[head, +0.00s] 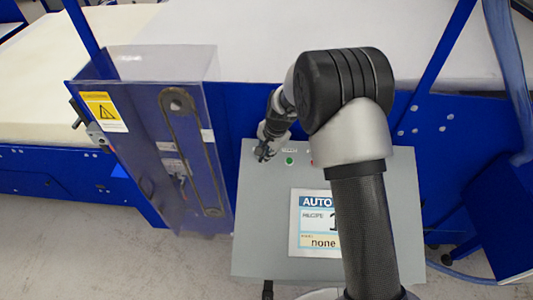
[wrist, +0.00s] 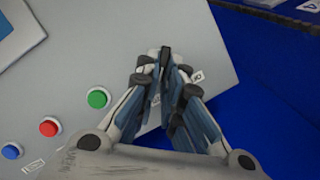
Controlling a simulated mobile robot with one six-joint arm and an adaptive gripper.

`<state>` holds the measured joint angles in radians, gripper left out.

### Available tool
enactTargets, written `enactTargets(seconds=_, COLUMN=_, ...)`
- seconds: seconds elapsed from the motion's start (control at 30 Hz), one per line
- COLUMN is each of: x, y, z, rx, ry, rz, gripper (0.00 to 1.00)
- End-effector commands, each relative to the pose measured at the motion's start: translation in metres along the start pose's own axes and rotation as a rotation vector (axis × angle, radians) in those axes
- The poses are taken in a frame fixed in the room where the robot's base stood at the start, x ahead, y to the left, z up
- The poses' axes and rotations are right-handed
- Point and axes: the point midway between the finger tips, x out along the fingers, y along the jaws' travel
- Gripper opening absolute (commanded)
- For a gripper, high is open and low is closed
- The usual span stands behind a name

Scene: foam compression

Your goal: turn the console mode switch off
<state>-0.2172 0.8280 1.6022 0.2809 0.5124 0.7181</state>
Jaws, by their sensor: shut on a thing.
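The grey console (head: 265,220) stands in front of the blue machine, with a screen (head: 312,222) reading AUTO, RECIPE and none. My gripper (head: 264,152) is at the console's upper left corner, beside the green button (head: 289,160). In the wrist view my gripper (wrist: 165,62) is closed around a small dark knob, the mode switch (wrist: 165,52), of which only the top shows between the fingertips. The fingers hide the rest of it and its pointing direction.
In the wrist view a green button (wrist: 97,98), a red button (wrist: 49,127) and a blue button (wrist: 12,151) sit in a row left of my gripper. A blue belt guard (head: 190,150) with a yellow warning label (head: 103,112) stands left of the console.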

Motion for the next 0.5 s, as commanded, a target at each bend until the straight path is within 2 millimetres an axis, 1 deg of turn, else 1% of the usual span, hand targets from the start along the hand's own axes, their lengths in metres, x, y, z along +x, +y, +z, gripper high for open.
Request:
enactTargets(seconds=0.27, x=0.0021, y=-0.0033, z=0.0009, rx=-0.179, ry=0.000, rz=0.051, gripper=0.00)
enactTargets(seconds=0.5, x=0.0031, y=-0.0067, z=0.0023, rx=-0.396, ry=-0.001, rz=0.114, gripper=0.00)
